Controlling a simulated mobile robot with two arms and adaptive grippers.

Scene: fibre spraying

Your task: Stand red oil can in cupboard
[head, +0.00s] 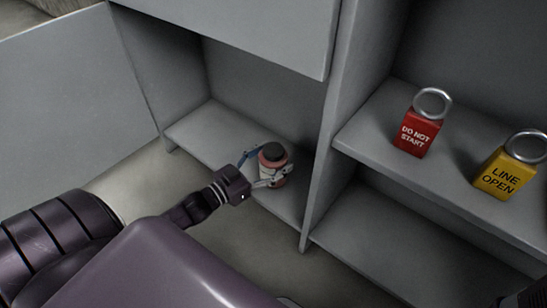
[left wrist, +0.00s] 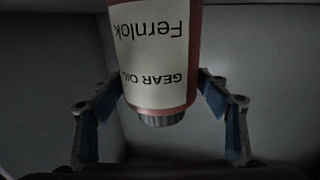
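The red oil can (head: 267,174) stands upright on the low board of the left cupboard bay, with a dark cap and a white label. In the left wrist view the can (left wrist: 158,60) shows its label "Fernlok GEAR OIL" upside down, with the cap toward me. My left gripper (head: 262,168) reaches in from the front, its fingers on either side of the can. In the left wrist view small gaps show between the blue pads and the can, so the gripper (left wrist: 163,90) looks open around it. The cupboard (head: 215,130) is grey. My right gripper is not clearly visible.
A red "DO NOT START" padlock (head: 417,133) and a yellow "LINE OPEN" padlock (head: 505,174) stand on the right bay's shelf (head: 372,137). An upright divider (head: 325,150) is just right of the can. The board left of the can is clear. A grey panel (head: 70,95) stands at left.

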